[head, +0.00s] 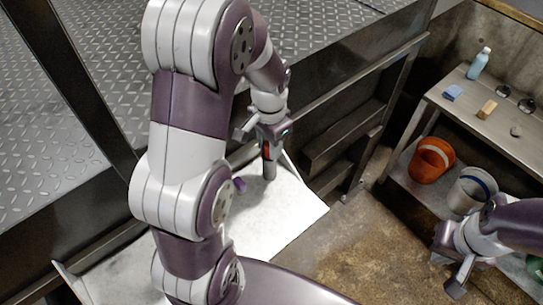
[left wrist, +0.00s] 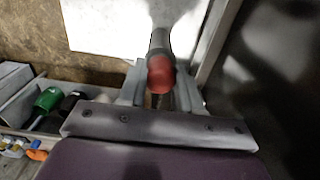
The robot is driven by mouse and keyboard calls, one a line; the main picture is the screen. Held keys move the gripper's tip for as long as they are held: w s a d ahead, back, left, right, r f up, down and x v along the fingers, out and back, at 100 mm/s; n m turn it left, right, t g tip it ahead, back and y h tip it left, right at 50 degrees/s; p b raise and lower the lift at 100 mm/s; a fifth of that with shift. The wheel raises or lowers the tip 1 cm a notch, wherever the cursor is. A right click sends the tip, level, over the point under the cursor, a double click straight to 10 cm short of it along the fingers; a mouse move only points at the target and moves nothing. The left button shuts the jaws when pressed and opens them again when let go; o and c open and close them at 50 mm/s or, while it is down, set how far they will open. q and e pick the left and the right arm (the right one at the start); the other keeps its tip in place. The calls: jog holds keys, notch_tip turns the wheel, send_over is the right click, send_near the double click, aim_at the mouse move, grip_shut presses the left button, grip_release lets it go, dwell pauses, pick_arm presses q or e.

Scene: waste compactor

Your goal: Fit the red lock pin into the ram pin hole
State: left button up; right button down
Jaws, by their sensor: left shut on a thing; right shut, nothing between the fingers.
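My left gripper (head: 268,142) is shut on the red lock pin (head: 269,170). The pin hangs nearly upright, grey shaft down, above or in front of the white panel. In the left wrist view, the pin's red end (left wrist: 161,75) shows between the fingers of my left gripper (left wrist: 160,92), with the grey shaft pointing away. I cannot make out the ram pin hole in either view. My right gripper (head: 457,280) is at the lower right, shut and empty, away from the pin.
A white panel (head: 295,210) lies below the pin; it also shows in the left wrist view (left wrist: 100,25). Dark steel framing (head: 345,140) stands beside it. At the right, a shelf unit (head: 470,105) holds a bottle (head: 479,63), an orange bucket (head: 430,160) and a white bucket (head: 470,190).

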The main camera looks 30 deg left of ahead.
pick_arm(q)
jog(key=shift+w+r+p, duration=0.1)
jog(key=shift+r+p, duration=0.25)
jog(key=shift+r, duration=0.25)
notch_tip(320, 180, up, 2)
jog(key=shift+r+p, duration=0.1)
jog(key=shift+p, duration=0.85)
jog(key=shift+r+p, duration=0.9)
notch_tip(320, 180, up, 6)
jog(key=p, duration=0.4)
jog(key=shift+f+p, duration=0.2)
jog(key=shift+p, duration=0.2)
